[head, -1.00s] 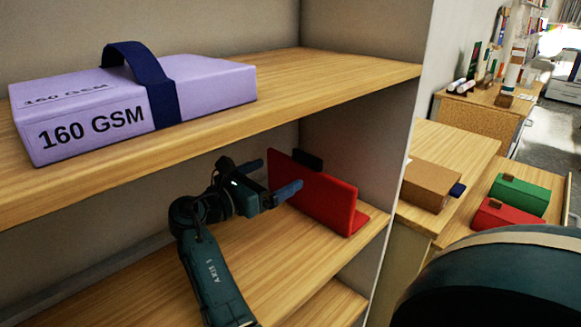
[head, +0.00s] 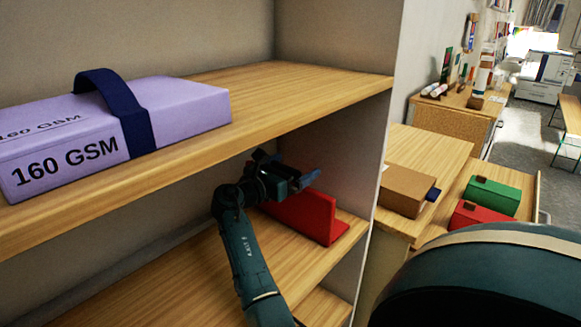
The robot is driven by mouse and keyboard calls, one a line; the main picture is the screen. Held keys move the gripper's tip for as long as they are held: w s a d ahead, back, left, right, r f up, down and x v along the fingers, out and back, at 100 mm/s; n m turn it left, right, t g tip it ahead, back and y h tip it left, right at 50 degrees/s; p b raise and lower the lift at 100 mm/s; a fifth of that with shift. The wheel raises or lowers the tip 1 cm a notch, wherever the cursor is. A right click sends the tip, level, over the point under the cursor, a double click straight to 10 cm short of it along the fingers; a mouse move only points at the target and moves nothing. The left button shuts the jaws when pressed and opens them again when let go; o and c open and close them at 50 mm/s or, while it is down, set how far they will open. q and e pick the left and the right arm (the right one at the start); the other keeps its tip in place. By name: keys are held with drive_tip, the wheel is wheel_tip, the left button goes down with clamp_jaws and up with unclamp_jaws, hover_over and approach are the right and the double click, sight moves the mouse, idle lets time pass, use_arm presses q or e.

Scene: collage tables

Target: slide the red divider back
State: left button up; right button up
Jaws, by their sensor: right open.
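The red divider (head: 318,217) stands upright on the lower wooden shelf, near the shelf's right end, with its foot flat on the board. My right gripper (head: 286,170) is open at the top of the divider, towards its left part. One blue finger shows in front of the divider's top edge; the other is mostly hidden behind the wrist. The divider's black top grip is hidden by the gripper. I cannot tell whether the fingers touch the divider. My left gripper is out of view.
The upper shelf (head: 300,88) runs close above my right gripper and holds a lilac 160 GSM pack (head: 182,105) with a dark strap. A side wall closes the shelf at right.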

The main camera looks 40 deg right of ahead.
drive_tip(key=c, duration=1.3)
drive_tip(key=shift+d+r+p, duration=0.25)
drive_tip(key=shift+d+p, duration=0.4)
drive_tip(key=shift+p, duration=0.2)
drive_tip(key=shift+d+f, duration=0.3)
drive_tip(key=o, duration=1.3)
drive_tip(key=shift+a, duration=0.1)
drive_tip(key=s+a+b, duration=0.1)
drive_tip(key=a+b, duration=0.1)
drive_tip(key=a, duration=1.1)
